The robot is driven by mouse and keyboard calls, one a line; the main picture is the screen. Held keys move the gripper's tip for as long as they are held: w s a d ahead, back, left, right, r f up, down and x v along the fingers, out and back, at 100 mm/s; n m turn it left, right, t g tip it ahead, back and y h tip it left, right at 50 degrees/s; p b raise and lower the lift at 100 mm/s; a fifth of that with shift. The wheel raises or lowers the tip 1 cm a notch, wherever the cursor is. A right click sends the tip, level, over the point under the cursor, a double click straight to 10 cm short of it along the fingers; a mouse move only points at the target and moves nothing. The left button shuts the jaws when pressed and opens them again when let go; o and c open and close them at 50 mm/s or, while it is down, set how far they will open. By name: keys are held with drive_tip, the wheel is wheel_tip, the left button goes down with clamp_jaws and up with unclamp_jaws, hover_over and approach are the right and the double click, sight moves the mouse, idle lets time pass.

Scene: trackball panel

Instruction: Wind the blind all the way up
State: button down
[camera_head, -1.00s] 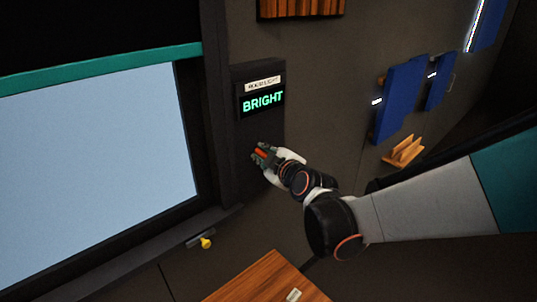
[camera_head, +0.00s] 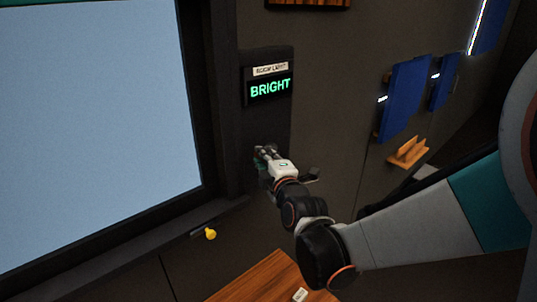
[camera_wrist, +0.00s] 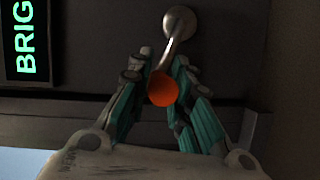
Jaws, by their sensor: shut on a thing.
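The blind's teal bottom bar (camera_head: 50,3) just shows at the top left edge of the head view; the blind above it is out of view. Below it is the pale blue window pane (camera_head: 90,120). My gripper (camera_head: 262,153) is at the dark panel right of the window. In the wrist view my gripper (camera_wrist: 163,95) is shut on the orange knob (camera_wrist: 162,88), with a finger on each side. A bent metal crank arm (camera_wrist: 168,52) joins the knob to a round pivot (camera_wrist: 179,20) on the panel. The knob is hidden in the head view.
The panel's display (camera_head: 270,88) reads BRIGHT, under a label. A wooden surface (camera_head: 262,280) is below my arm. Blue wall panels (camera_head: 400,98) and a small wooden holder (camera_head: 408,152) are on the right.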

idle(0.4)
drive_tip(key=c, duration=1.4)
unclamp_jaws()
drive_tip(key=shift+c, duration=0.2)
